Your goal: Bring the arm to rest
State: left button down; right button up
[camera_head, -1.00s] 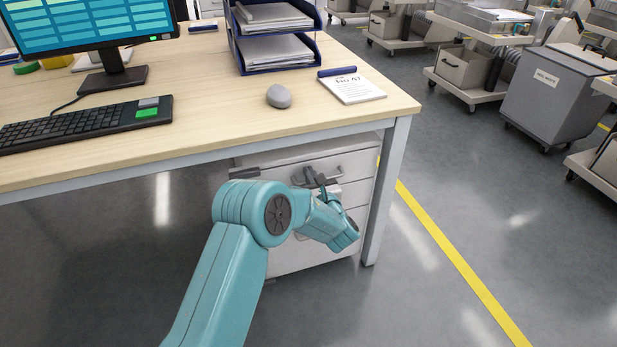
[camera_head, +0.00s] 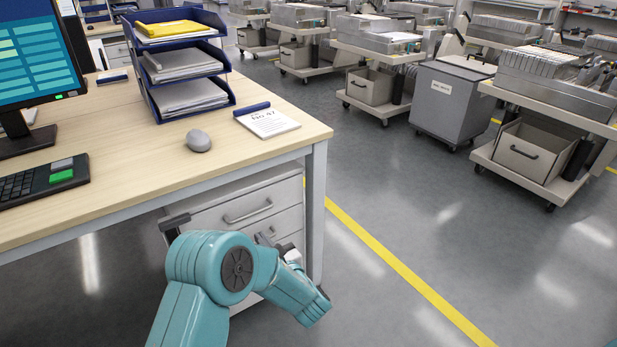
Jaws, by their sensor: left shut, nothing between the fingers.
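My left arm, teal, rises from the bottom edge and bends at a round joint, with a further teal link running down to the right. My left gripper (camera_head: 275,243) is small and mostly hidden behind that link, in front of the pale drawer unit (camera_head: 221,204) under the desk. It is shut, with nothing seen in it. I cannot tell whether it touches the drawers. My right gripper is not in view.
The wooden desk (camera_head: 130,165) holds a monitor (camera_head: 38,60), keyboard, mouse (camera_head: 198,141), notepad (camera_head: 270,123) and blue letter trays (camera_head: 190,108). Feeder trolleys (camera_head: 545,150) and a grey bin (camera_head: 450,103) stand beyond the yellow floor line (camera_head: 400,268). Floor right of the desk is clear.

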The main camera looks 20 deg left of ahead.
pick_arm(q)
jog(key=s+d+f+n+g+h, duration=0.1)
jog(key=s+f+n+g+h, duration=0.8)
jog(key=s+f, duration=1)
jog(key=s+d+f+n+g+h, duration=0.4)
jog(key=s+d+n+g+h, duration=0.2)
jog(key=s+d, duration=0.65)
jog(key=d+r+n+t+h+p, duration=0.1)
jog(key=r+n+p, duration=0.5)
jog(key=r+p, duration=0.9)
jog(key=w+d+r+n+t+h+p, duration=0.1)
jog(key=r+n+p, duration=0.5)
jog(key=r+p, duration=0.9)
jog(key=shift+w+d+n+t+h, duration=0.3)
jog(key=shift+d+t+h, duration=0.3)
jog(key=shift+d+t, duration=0.45)
jog(key=shift+a, duration=0.2)
